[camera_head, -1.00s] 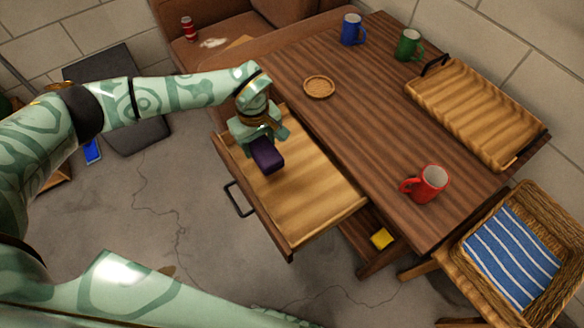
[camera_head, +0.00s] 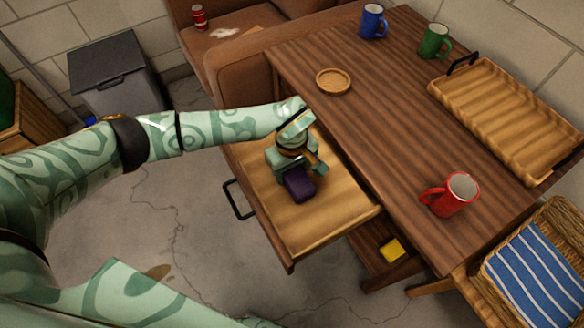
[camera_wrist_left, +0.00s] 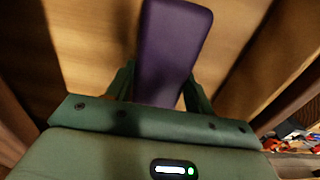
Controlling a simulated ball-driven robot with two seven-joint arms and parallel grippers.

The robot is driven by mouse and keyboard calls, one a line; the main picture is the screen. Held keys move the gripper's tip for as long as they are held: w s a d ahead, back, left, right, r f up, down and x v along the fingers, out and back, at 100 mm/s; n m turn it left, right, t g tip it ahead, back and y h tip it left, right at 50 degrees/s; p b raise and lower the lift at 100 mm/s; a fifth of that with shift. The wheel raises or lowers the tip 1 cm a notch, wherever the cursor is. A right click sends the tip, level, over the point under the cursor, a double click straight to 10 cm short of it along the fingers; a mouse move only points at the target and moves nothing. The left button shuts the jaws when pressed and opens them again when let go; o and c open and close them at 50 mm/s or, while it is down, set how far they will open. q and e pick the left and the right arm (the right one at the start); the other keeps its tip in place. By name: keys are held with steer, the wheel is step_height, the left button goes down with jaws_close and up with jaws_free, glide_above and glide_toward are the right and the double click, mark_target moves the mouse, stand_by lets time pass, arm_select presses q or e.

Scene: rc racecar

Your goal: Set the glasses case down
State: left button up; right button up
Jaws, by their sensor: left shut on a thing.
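The glasses case (camera_head: 299,184) is a small dark purple box. My left gripper (camera_head: 297,172) is shut on it, inside or just over the open wooden drawer (camera_head: 318,222) of the table. In the left wrist view the purple case (camera_wrist_left: 172,50) sits between the two green fingers (camera_wrist_left: 160,85), with the drawer's wooden floor behind it. I cannot tell whether the case touches the drawer floor. My right gripper is not in view; a patterned arm link of mine shows at the lower left.
The dark wooden table (camera_head: 375,120) holds a round coaster (camera_head: 333,81), a red mug (camera_head: 452,194), blue and green mugs, and a wooden tray (camera_head: 505,118). A wicker basket (camera_head: 560,230) with a striped cloth stands at the right. The drawer's front half is clear.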

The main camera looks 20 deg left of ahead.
mark_target(292, 170)
arm_select(q)
steer(key=o, duration=1)
steer(key=shift+f, duration=0.15)
steer(key=shift+r, duration=0.4)
step_height(292, 170, up, 12)
steer(key=p, duration=0.6)
steer(key=shift+f, duration=0.25)
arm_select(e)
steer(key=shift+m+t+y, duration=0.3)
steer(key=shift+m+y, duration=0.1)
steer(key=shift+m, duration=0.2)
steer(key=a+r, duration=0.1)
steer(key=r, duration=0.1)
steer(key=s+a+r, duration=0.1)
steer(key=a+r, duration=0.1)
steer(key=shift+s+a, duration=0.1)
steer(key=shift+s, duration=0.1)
